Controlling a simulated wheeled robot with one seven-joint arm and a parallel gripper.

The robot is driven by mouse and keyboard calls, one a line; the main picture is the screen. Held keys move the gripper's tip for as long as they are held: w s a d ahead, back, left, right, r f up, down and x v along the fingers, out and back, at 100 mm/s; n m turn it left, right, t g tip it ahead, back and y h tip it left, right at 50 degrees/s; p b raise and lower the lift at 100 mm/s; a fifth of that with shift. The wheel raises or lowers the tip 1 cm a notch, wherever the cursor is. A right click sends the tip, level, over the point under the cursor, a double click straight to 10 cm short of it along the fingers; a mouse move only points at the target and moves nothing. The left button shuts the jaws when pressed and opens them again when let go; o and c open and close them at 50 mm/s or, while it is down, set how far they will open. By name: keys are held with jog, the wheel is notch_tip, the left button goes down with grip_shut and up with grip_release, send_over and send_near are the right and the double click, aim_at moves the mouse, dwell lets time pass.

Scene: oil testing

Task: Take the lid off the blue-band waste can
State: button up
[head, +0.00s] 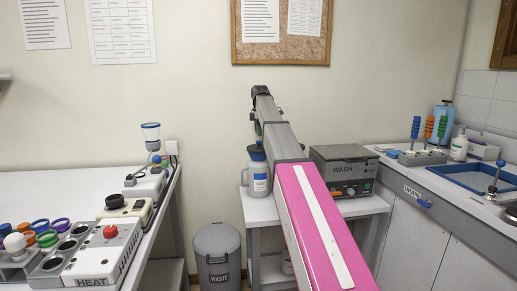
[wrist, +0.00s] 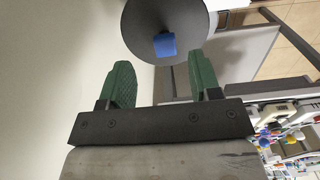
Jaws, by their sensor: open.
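A white can with a blue band (head: 258,184) and a dark lid (head: 256,153) stands on the small table in the head view, its right side partly behind my arm. My gripper (wrist: 159,60) is open and empty, its two green fingers apart. In the head view the end of my arm is just above and behind this can, and the fingers are mostly hidden. In the wrist view a dark grey round top (wrist: 172,20) with a blue block (wrist: 165,45) on it lies just beyond the fingertips. I cannot tell for sure that it is this lid.
A grey WASTE bin (head: 217,262) stands on the floor left of the small table. A grey WASH unit (head: 343,172) stands right of the can. A left bench (head: 60,184) holds a HEAT block (head: 90,258) and several coloured items. A sink counter (head: 430,200) is at right.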

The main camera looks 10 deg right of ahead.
aim_at(259, 141)
jog(key=shift+s+a+f, duration=0.1)
jog(key=shift+s+f, duration=0.05)
jog(key=shift+f, duration=1.3)
jog(key=shift+s+a+f, duration=0.1)
jog(key=shift+s+f, duration=0.05)
jog(key=shift+f, duration=1.3)
jog(key=c, duration=1)
